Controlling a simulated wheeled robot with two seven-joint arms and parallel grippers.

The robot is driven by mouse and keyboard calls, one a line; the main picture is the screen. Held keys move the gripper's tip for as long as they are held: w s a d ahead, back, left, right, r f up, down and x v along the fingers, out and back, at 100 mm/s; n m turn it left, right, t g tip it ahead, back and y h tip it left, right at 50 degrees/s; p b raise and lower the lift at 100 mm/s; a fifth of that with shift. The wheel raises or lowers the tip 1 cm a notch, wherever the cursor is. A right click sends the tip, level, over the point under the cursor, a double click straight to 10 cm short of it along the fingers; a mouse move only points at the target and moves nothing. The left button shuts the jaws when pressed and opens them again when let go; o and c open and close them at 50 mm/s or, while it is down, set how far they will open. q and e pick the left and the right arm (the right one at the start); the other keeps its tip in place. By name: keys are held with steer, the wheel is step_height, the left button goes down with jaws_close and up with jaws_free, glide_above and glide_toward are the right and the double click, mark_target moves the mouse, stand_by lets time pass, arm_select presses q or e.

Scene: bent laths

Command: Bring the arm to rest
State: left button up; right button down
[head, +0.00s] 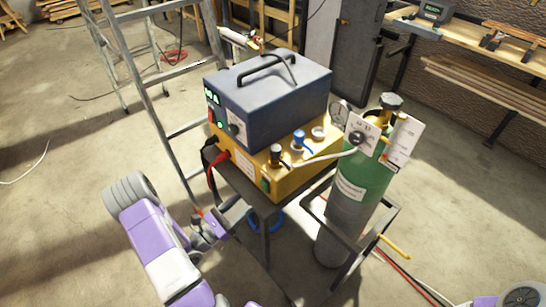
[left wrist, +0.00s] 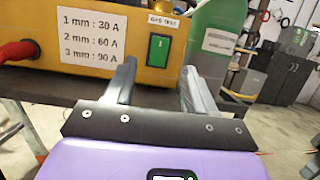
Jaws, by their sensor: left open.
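My left arm (head: 160,240), purple and white, comes in from the lower left in the head view. Its gripper (head: 232,212) is beside the front left of the welding cart, low by the yellow unit, and is partly hard to make out. In the left wrist view the two grey fingers (left wrist: 160,75) stand apart with nothing between them. They point at the lower edge of the yellow unit (left wrist: 120,80), near its green switch (left wrist: 158,48). I cannot tell whether a finger touches the cart. My right gripper is not in view.
The cart (head: 240,183) carries the yellow unit and a dark blue box (head: 270,100). A green gas cylinder (head: 362,180) stands at its right. A ladder (head: 145,95) stands behind the arm. Red and black cables (head: 214,165) hang at the front. Floor at left is mostly clear.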

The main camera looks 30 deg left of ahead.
arm_select(q)
steer(key=s+d+f+m+g+h+p, duration=0.1)
steer(key=s+d+f+m+g+h, duration=0.1)
steer(key=d+m+g+h, duration=0.6)
steer(key=s+d+f+m+g+h+p, duration=0.1)
steer(key=d+f+g+h, duration=0.3)
steer(key=d, duration=0.8)
steer(key=s+d+f+m+g+y+p, duration=0.1)
steer(key=s+d+f+m+g+y, duration=0.25)
steer(key=s+m+g, duration=0.25)
steer(key=s+d+f+m+g+y+p, duration=0.1)
steer(key=s+d+f+m+g+y, duration=0.1)
steer(key=s+m+g+y, duration=0.3)
steer(key=w+d+f+m+t+y+p, duration=0.1)
steer(key=w+m+y, duration=0.4)
steer(key=m, duration=0.5)
steer(key=shift+w+d+f+t+p, duration=0.35)
steer(key=shift+w+f+t+p, duration=0.2)
steer(key=shift+f+t, duration=0.4)
steer(key=shift+r, duration=0.1)
